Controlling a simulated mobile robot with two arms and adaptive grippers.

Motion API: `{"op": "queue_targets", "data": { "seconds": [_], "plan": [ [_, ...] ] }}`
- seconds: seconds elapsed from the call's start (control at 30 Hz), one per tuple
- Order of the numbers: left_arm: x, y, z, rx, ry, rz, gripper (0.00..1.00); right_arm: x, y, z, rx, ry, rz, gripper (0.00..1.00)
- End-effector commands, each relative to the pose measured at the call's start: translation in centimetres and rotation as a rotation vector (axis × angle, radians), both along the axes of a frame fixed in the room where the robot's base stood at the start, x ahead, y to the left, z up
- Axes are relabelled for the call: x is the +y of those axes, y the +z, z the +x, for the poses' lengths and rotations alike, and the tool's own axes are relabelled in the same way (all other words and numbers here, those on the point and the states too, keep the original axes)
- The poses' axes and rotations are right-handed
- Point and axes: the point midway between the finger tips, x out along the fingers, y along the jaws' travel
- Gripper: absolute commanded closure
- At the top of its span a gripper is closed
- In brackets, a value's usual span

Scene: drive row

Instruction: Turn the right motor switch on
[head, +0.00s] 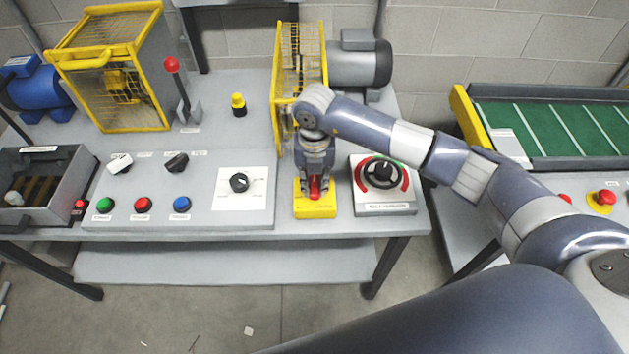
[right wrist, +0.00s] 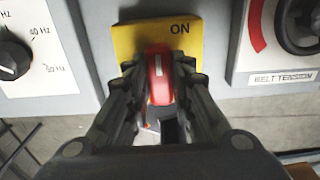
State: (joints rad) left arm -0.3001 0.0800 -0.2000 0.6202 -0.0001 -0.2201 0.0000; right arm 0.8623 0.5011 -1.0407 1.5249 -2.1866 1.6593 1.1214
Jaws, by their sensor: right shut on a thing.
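The motor switch is a yellow plate (head: 315,211) with a red handle (head: 315,188), at the front edge of the bench in the head view. My right gripper (head: 316,180) comes down on it from above and is shut on the red handle. In the right wrist view the handle (right wrist: 160,76) sits between both fingers and runs lengthwise up the picture. The word ON shows on the yellow plate (right wrist: 135,40), to the right of the handle's top end. The fingers hide the lower part of the plate. My left gripper is not in view.
A belt tension knob panel (head: 383,200) stands close right of the switch, and a dial panel (head: 245,200) close left. A yellow mesh guard (head: 300,55) and a grey motor (head: 360,62) stand behind. A green conveyor (head: 560,128) is at the right.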

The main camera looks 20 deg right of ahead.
Motion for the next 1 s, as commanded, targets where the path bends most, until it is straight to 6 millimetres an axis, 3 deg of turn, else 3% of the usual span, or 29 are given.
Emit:
{"op": "queue_targets", "data": {
  "seconds": [0.17,0.2,0.27,0.3,0.67,0.77,1.0],
  "plan": [
    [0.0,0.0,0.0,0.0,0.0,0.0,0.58,0.0,0.1,0.1,-0.001,-0.007,0.001,1.0],
    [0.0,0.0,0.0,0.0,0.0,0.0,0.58,0.0,0.1,0.1,-0.001,-0.007,0.001,0.74],
    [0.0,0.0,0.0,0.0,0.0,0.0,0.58,-0.1,0.0,0.1,-0.001,-0.007,0.001,0.6],
    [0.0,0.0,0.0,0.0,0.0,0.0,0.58,0.0,0.0,0.1,-0.001,-0.006,0.001,0.58],
    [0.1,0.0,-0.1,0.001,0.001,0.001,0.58,0.0,0.4,0.1,-0.001,-0.003,0.001,0.58],
    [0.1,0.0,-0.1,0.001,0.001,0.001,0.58,0.0,1.5,0.2,-0.004,-0.003,0.0,0.58],
    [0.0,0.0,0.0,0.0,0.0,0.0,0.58,0.0,6.6,0.2,-0.006,-0.003,0.0,0.58]
  ]
}}
